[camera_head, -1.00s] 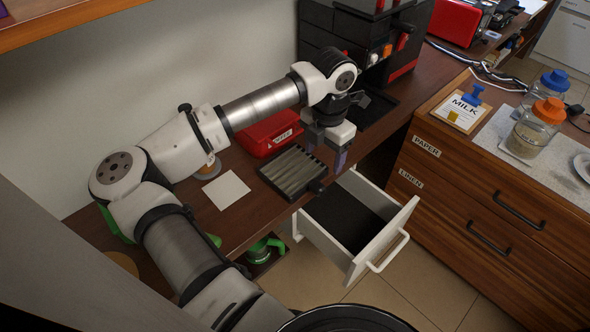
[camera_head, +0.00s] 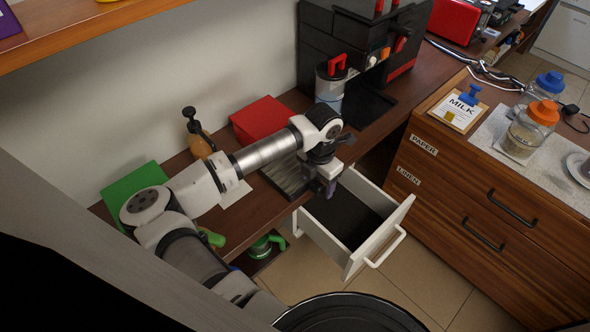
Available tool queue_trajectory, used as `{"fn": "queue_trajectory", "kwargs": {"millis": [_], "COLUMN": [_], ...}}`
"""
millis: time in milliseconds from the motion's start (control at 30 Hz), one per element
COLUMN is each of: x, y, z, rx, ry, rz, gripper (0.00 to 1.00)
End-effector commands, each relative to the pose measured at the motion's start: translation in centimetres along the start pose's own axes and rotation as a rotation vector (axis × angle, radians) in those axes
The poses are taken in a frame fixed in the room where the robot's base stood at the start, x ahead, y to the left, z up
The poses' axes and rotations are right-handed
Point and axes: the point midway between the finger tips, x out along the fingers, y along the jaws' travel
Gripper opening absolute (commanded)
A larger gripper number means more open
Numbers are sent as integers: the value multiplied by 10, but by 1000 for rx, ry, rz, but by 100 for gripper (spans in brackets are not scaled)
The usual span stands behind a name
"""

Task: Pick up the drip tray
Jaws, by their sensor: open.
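The drip tray (camera_head: 285,178) is a grey, ridged, flat tray lying on the brown counter, near the counter's front edge. My arm covers much of it, and its front-right end with the dark handle is hidden behind my gripper. My gripper (camera_head: 326,188) points down at that end of the tray, above the open drawer's back corner. Its jaws are open. I cannot tell whether the fingers are around the handle or touching it.
A white drawer (camera_head: 382,238) stands open just below and right of the gripper. A red box (camera_head: 263,120), a bottle with a dark pump (camera_head: 198,145) and a green box (camera_head: 133,183) stand along the wall. A black coffee machine (camera_head: 345,42) stands behind, with a red-handled canister (camera_head: 331,84).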

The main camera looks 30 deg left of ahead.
Motion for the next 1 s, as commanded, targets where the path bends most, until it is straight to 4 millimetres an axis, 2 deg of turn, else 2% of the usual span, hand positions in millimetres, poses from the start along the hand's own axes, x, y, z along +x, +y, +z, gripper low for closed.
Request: {"fn": "queue_trajectory", "kwargs": {"millis": [100, 533, 833, 1000], "x": [0, 0, -2, -11], "y": [0, 0, 1, 1], "z": [0, 0, 0, 0], "rx": [0, 0, 0, 1], "ry": [0, 0, -1, 0], "rz": [0, 0, 2, 3], "gripper": [66, 10, 10, 10]}}
